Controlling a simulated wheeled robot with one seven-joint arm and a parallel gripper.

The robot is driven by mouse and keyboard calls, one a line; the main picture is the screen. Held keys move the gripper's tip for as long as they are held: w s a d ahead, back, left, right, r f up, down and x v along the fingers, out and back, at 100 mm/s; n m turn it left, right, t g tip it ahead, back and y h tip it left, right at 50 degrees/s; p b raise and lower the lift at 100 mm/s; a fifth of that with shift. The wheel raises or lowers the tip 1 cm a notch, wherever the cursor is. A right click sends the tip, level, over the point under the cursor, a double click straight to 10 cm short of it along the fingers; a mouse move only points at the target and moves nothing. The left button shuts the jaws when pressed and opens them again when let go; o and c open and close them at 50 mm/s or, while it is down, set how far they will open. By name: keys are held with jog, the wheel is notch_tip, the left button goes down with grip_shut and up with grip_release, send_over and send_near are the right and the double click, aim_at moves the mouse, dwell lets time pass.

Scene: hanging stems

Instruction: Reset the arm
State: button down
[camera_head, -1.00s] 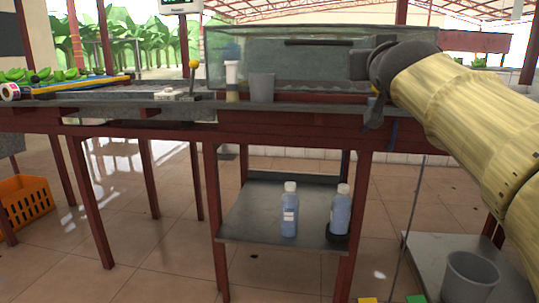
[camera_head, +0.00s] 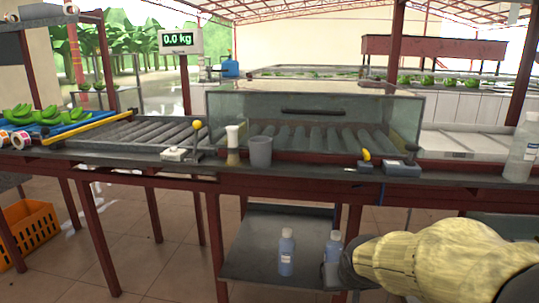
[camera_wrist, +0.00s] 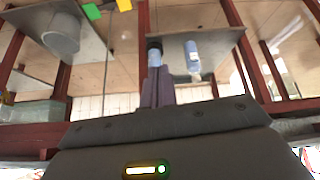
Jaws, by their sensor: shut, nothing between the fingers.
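My arm, in a pale yellow sleeve, shows at the lower right of the head view. Its dark end with my gripper (camera_head: 350,266) is low, in front of the lower shelf, and overlaps a blue bottle (camera_head: 333,248) there. In the wrist view the fingers of my gripper (camera_wrist: 157,74) are together with nothing between them. That view is upside down and shows one bottle (camera_wrist: 193,56) clear of the fingers and another partly behind them.
A roller table with a glass tank (camera_head: 315,120) stands ahead, with a grey cup (camera_head: 260,151) and a scale display (camera_head: 180,41). A second bottle (camera_head: 286,252) stands on the shelf (camera_head: 255,245). An orange crate (camera_head: 27,232) is at the left.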

jog(key=s+a+f+g+p, duration=0.15)
jog(key=s+g+p, duration=0.35)
jog(key=s, duration=0.7)
notch_tip(320, 180, up, 36)
jog(key=t+p, duration=0.1)
jog(key=p, duration=3.6)
jog(key=shift+w+d+y+p, duration=0.15)
jog(key=shift+w+y+p, duration=0.15)
jog(key=shift+w+p, duration=0.1)
jog(key=shift+w, duration=0.1)
